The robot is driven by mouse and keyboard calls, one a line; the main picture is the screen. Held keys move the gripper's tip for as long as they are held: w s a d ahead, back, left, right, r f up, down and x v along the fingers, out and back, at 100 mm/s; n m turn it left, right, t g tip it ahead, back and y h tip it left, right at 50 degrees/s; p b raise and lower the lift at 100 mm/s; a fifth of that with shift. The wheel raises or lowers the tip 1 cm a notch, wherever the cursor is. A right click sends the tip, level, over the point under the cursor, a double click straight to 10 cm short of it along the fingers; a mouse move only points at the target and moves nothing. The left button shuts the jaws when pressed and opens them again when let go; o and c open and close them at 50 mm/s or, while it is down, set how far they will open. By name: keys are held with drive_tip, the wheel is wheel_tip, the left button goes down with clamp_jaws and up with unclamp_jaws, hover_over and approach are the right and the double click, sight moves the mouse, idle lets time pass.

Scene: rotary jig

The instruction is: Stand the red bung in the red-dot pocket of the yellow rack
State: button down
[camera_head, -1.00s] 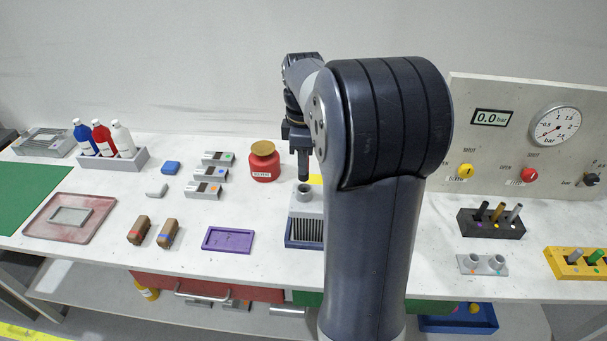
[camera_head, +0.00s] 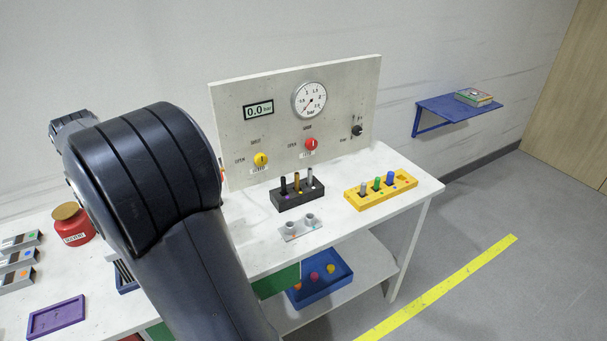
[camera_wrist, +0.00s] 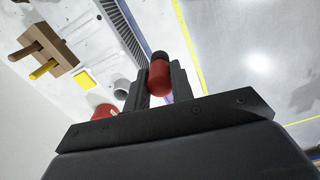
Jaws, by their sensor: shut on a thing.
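A red bung (camera_wrist: 159,82) with a dark end sits between the two dark fingers of my gripper (camera_wrist: 160,92) in the wrist view, and the gripper is shut on it. In the head view my arm hides the gripper and the bung. The yellow rack (camera_head: 353,200) stands near the right end of the bench in the head view, well to the right of my arm. It holds a grey, a green and a blue peg in a row, with a bare stretch at its right end. The red dot is too small to make out.
A black rack (camera_head: 298,199) with several pegs stands left of the yellow rack. A grey two-hole block (camera_head: 300,232) lies in front. A gauge panel (camera_head: 237,150) rises behind. A blue tray (camera_head: 325,285) sits on the lower shelf. The floor to the right is open.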

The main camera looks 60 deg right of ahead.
drive_tip(key=s+a+f+m+p, duration=0.1)
drive_tip(key=a+f+m+p, duration=0.7)
drive_tip(key=a+f, duration=0.3)
wheel_tip(320, 180, down, 4)
drive_tip(key=shift+s+a+f+m, duration=0.25)
drive_tip(key=shift+a+m, duration=0.1)
drive_tip(key=shift+m, duration=0.45)
drive_tip(key=shift+p, duration=0.3)
